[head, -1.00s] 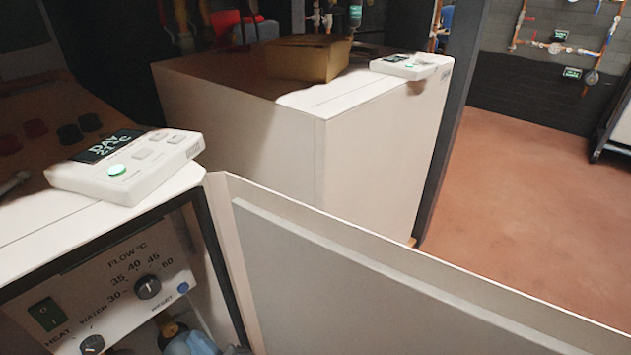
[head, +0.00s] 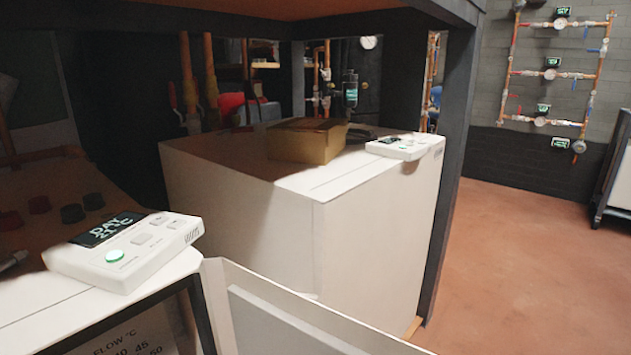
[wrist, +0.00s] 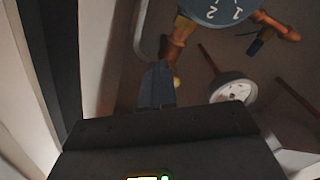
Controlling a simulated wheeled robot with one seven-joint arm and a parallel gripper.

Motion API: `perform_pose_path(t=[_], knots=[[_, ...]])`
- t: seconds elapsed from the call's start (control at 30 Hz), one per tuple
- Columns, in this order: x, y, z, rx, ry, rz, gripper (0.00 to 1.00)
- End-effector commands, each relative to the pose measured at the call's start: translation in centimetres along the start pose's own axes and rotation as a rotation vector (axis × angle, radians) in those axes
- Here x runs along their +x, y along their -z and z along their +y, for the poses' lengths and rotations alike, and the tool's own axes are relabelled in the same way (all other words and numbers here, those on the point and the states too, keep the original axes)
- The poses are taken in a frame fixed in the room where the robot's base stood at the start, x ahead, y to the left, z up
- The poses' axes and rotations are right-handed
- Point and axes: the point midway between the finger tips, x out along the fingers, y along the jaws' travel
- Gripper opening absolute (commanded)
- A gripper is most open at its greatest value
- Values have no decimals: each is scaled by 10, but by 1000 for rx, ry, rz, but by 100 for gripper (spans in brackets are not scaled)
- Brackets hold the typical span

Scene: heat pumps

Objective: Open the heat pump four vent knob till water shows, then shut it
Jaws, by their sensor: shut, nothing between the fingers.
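In the wrist view my gripper (wrist: 158,84) is shut and empty, its fingers pointing into a space with copper pipes. A white round part with a dark centre (wrist: 232,88) lies to its right, apart from the fingers. A small yellow part (wrist: 177,82) shows right beside the fingertips; I cannot tell whether they touch. A blue-grey dial with numbers (wrist: 215,8) is at the top. I cannot tell which part is the vent knob, and no water is visible. In the head view the near white unit (head: 110,318) has its door (head: 285,315) open. My gripper is hidden there.
A thermostat (head: 125,250) reading DAY sits on the near unit. A second white unit (head: 375,235) behind carries a cardboard box (head: 305,142) and a controller (head: 405,147). A dark post (head: 455,170) stands beside it. The reddish floor (head: 530,240) at right is clear.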

Motion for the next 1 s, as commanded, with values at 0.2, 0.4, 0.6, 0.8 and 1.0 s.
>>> perform_pose_path(t=[0.2,0.4,0.6,0.8,1.0], knots=[[9,4,1,-8,-4,2,0],[8,4,-3,-6,-3,5,0],[8,4,-9,-4,-1,7,0],[8,5,-13,-5,-2,9,0],[8,7,-18,-5,-2,10,0]])
